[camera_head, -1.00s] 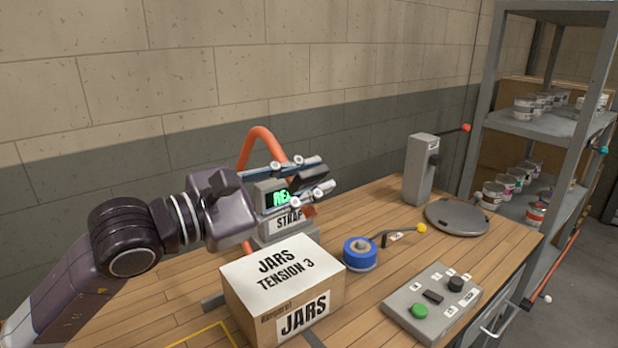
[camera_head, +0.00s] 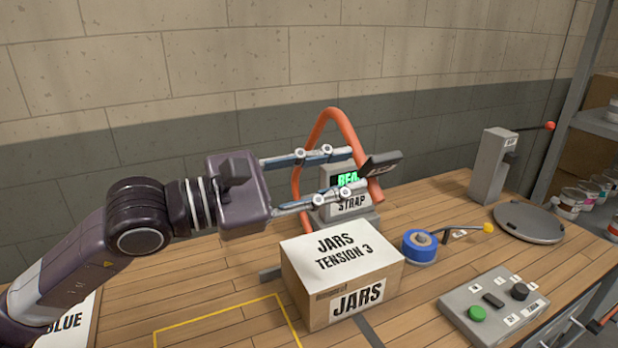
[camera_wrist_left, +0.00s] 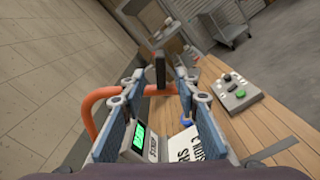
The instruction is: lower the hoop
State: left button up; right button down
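The hoop (camera_head: 327,115) is an orange arch standing raised over the strap unit (camera_head: 350,206), which has a green display and a "STRAP" label. A black grip (camera_head: 381,164) sits at the hoop's right side. In the left wrist view the hoop (camera_wrist_left: 98,97) runs to the black grip (camera_wrist_left: 160,70). My left gripper (camera_head: 357,171) is open. Its two fingers reach in from the left, with the black grip at their tips. In the wrist view the grip stands between the fingers with gaps on both sides. My right gripper is not in view.
A "JARS TENSION 3" carton (camera_head: 340,270) stands in front of the strap unit. A blue tape roll (camera_head: 420,247), a yellow-knobbed lever (camera_head: 487,228), a button panel (camera_head: 495,305) and a round plate (camera_head: 528,222) lie to the right. A grey post (camera_head: 492,165) stands behind.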

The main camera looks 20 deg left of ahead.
pick_arm(q)
jog(key=shift+v, duration=2.4)
jog(key=shift+c, duration=0.6)
